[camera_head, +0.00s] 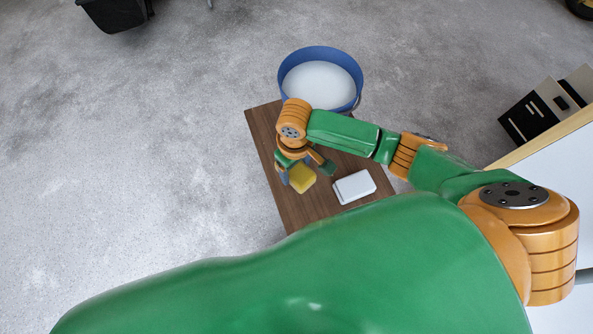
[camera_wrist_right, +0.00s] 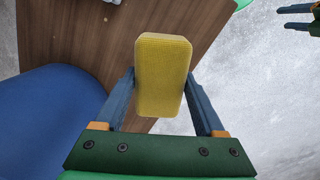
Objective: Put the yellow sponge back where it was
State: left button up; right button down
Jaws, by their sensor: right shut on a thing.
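The yellow sponge (camera_head: 302,179) is between the fingers of my right gripper (camera_head: 304,172) in the head view, over the left edge of the brown wooden table (camera_head: 262,127). In the right wrist view, the sponge (camera_wrist_right: 163,75) stands lengthwise between the two blue-grey fingers of my right gripper (camera_wrist_right: 162,92), which is shut on it. The table (camera_wrist_right: 60,35) fills the upper left there, with grey floor to the right. Two dark fingers at the top right of that view look like my left gripper (camera_wrist_right: 302,17), spread apart and empty. It does not show in the head view.
A blue round tub (camera_head: 287,68) with a white inside stands at the table's far end. A white, box-like item (camera_head: 354,187) lies on the table, right of the sponge. Open concrete floor lies to the left. My green arm hides the table's near end.

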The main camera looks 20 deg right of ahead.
aim_at(297, 169)
jog(key=f, duration=0.2)
jog(key=w+f+b, duration=0.1)
jog(key=w+d+f+b, duration=0.1)
jog(key=f, duration=0.1)
jog(key=shift+w+f, duration=0.1)
jog(key=shift+f, duration=0.45)
jog(key=shift+r, duration=0.1)
grip_release()
notch_tip(297, 169, up, 11)
jog(key=p, duration=0.4)
jog(key=shift+r, duration=0.5)
